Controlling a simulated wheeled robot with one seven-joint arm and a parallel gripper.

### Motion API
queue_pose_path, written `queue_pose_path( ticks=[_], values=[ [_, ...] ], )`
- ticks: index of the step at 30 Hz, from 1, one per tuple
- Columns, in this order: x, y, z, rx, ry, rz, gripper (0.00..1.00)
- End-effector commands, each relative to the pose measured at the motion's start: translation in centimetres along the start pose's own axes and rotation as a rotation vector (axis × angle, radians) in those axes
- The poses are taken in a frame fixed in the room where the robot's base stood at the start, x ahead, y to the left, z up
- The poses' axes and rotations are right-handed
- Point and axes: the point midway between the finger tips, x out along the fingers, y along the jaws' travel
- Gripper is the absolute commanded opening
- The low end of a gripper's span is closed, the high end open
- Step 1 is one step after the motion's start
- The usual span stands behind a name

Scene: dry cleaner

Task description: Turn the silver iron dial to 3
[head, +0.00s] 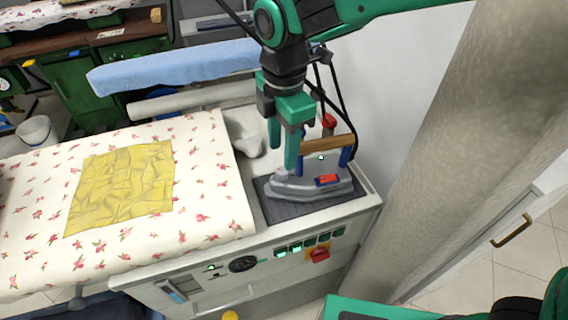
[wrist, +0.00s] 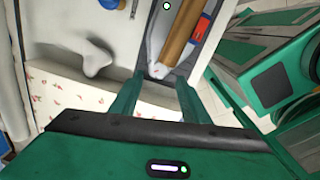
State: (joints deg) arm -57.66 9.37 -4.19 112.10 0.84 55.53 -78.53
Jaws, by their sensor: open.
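The silver iron (head: 310,187) sits on a dark rest pad (head: 312,208) at the right end of the ironing table. It has a wooden handle (head: 328,143) on blue posts and a red-and-blue label on its side. It also shows in the wrist view, where its wooden handle (wrist: 182,32) runs up from between the fingers. My gripper (head: 284,157) points down over the front part of the iron, left of the handle. It is open and empty, with fingers (wrist: 161,82) apart. I cannot make out the dial's numbers or setting.
A floral ironing board (head: 220,205) with a yellow cloth (head: 120,185) lies to the left. A control panel with a dark gauge (head: 243,264) and red knob (head: 319,254) is on the table's front. A red part (head: 328,121) and cables rise behind the handle. A wall stands right.

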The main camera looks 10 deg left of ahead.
Motion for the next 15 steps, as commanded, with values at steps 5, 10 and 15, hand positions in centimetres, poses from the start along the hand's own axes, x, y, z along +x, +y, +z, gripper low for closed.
queue_pose_path(
  ticks=[5,10,15],
  values=[
    [3.2,-0.1,0.0,-0.001,0.0,-0.003,0.42],
    [5.4,0.0,0.0,0.0,0.0,-0.002,0.42],
    [6.3,0.0,0.0,0.001,0.0,-0.001,0.42]
  ],
)
